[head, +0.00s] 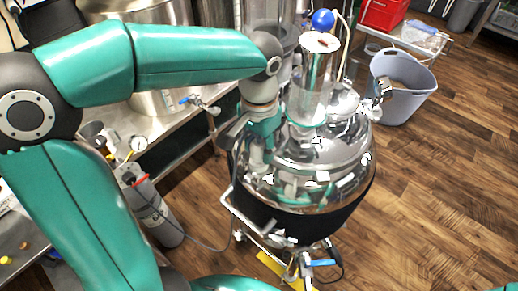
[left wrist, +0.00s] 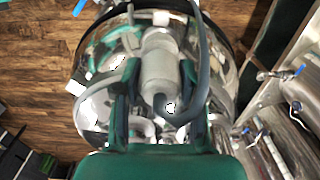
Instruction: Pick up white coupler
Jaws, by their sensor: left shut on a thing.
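The white coupler appears in the left wrist view as a pale grey-white cylinder (left wrist: 160,62) with a dark hose curving beside it. It sits between the two fingers of my left gripper (left wrist: 157,92), which is shut on it. In the head view my left gripper (head: 262,152) points down at the near left side of the shiny steel kettle's domed lid (head: 325,155). There the coupler is mostly hidden by the gripper. Whether it still touches the lid I cannot tell. My right gripper is not in view.
A clear glass column (head: 312,85) rises from the lid, with a blue ball (head: 323,20) near its top. A steel bench (head: 195,118) with a blue-handled valve stands left. A grey cylinder (head: 152,212) stands below it. A grey bucket (head: 402,88) is behind; the wooden floor right is clear.

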